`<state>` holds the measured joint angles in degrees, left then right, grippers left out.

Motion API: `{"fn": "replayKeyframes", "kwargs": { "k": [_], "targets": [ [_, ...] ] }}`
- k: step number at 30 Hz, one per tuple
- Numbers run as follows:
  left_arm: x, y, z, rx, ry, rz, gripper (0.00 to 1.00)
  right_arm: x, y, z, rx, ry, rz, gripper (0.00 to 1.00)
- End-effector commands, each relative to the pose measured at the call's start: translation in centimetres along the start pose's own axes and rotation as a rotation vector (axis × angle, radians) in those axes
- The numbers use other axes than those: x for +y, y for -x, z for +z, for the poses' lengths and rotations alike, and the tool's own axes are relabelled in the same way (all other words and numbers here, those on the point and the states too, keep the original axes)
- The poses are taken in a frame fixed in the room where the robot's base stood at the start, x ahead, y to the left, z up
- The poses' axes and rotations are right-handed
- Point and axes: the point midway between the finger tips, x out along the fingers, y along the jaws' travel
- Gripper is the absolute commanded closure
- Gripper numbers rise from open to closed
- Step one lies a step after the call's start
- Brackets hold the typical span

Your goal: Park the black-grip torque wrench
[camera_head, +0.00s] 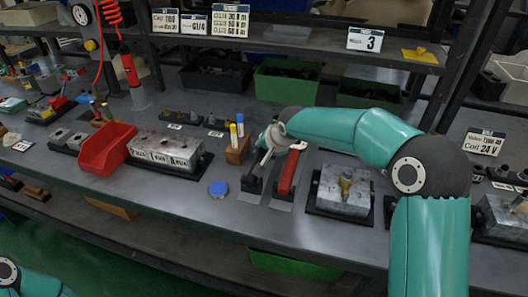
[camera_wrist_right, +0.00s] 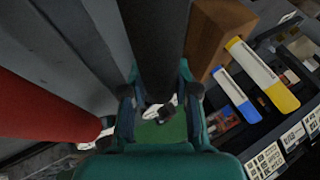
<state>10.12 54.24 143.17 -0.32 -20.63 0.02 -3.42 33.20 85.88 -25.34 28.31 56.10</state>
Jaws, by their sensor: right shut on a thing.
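My right gripper (camera_head: 272,137) is over the middle of the bench, beside the red-grip torque wrench (camera_head: 290,171). In the right wrist view, my right gripper (camera_wrist_right: 157,97) is shut on the black grip of a torque wrench (camera_wrist_right: 156,45), which runs between the fingers. In the head view the gripper and wrist largely hide this wrench. The red grip (camera_wrist_right: 40,105) is to the left in the wrist view, apart from the fingers. Dark rests (camera_head: 251,184) on grey plates stand below the gripper. My left gripper is out of view.
A wooden block with yellow and blue markers (camera_head: 238,150) stands close left of the gripper. A valve block (camera_head: 343,190) sits on a black tray to the right.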

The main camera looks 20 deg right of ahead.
Motion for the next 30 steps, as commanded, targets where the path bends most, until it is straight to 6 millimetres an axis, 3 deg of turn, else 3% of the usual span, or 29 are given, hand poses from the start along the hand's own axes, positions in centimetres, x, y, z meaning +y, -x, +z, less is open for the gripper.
{"fn": "replayKeyframes", "kwargs": {
  "k": [1,6,17,23,30],
  "targets": [
    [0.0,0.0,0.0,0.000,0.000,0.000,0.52,0.0,0.0,0.0,0.000,0.000,0.000,0.65],
    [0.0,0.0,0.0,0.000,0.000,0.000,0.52,0.0,0.0,0.0,-0.001,0.000,0.001,0.41],
    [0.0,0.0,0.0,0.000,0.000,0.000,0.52,0.1,0.2,0.1,-0.004,0.000,0.004,0.41],
    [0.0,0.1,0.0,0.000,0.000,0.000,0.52,0.0,2.7,0.1,-0.001,0.000,0.001,0.41],
    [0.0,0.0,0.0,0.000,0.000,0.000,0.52,0.0,7.5,0.0,0.001,0.000,0.000,0.41]
  ]
}}
